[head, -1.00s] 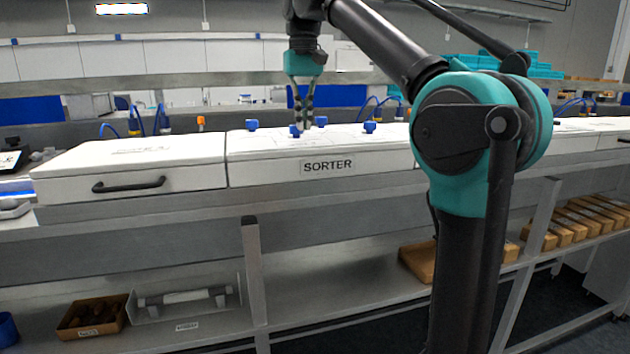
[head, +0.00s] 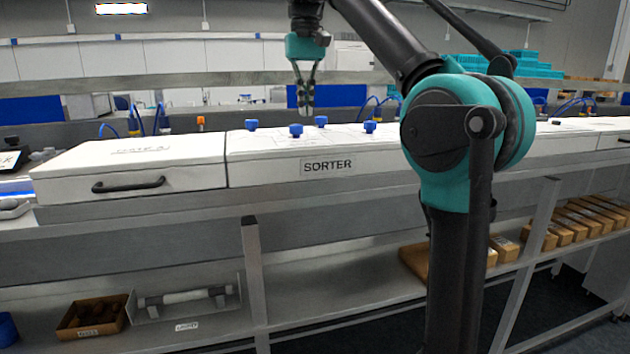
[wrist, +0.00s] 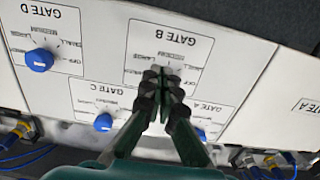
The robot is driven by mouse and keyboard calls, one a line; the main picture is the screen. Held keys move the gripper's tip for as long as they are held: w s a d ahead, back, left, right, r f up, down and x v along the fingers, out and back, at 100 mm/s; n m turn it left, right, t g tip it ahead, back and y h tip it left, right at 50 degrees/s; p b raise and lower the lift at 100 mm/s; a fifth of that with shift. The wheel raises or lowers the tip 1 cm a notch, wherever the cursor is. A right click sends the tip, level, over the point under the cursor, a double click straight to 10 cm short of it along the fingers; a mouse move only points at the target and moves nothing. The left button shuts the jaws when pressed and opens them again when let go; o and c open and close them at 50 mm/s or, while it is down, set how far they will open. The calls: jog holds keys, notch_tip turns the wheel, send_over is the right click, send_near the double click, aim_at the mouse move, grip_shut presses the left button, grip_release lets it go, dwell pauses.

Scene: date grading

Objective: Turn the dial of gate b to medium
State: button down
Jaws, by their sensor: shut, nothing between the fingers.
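The sorter (head: 265,146) has several blue dials on its white top. I take the gate B dial (head: 296,131) to be the nearest one in the head view. In the wrist view, the upside-down gate B panel (wrist: 140,48) shows the words large and medium, but my fingers hide its dial. Its setting cannot be read. My gripper (head: 307,112) is shut and empty, raised above the sorter top and apart from the dials. In the wrist view its fingertips (wrist: 164,74) overlap the gate B panel.
Other blue dials are those of gate D (wrist: 39,60), gate C (wrist: 103,122) and gate A (wrist: 200,134), the last partly behind a finger. A white lid with a black handle (head: 129,185) lies left of the sorter. Blue hoses (head: 133,120) stand behind.

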aim_at(296, 131)
jog(key=shift+r, duration=1.3)
jog(key=shift+s+a+f, duration=0.1)
jog(key=shift+a+f, duration=0.4)
jog(key=shift+f, duration=0.5)
jog(key=shift+s+a+f, duration=0.1)
jog(key=shift+a+f, duration=0.4)
jog(key=shift+f, duration=0.55)
jog(key=shift+a+f, duration=0.5)
jog(key=shift+f, duration=0.5)
jog(key=shift+w+d, duration=0.15)
jog(key=shift+d, duration=0.5)
jog(key=shift+w+d, duration=0.15)
jog(key=shift+d, duration=0.2)
jog(key=shift+w+d, duration=0.15)
jog(key=shift+d, duration=0.1)
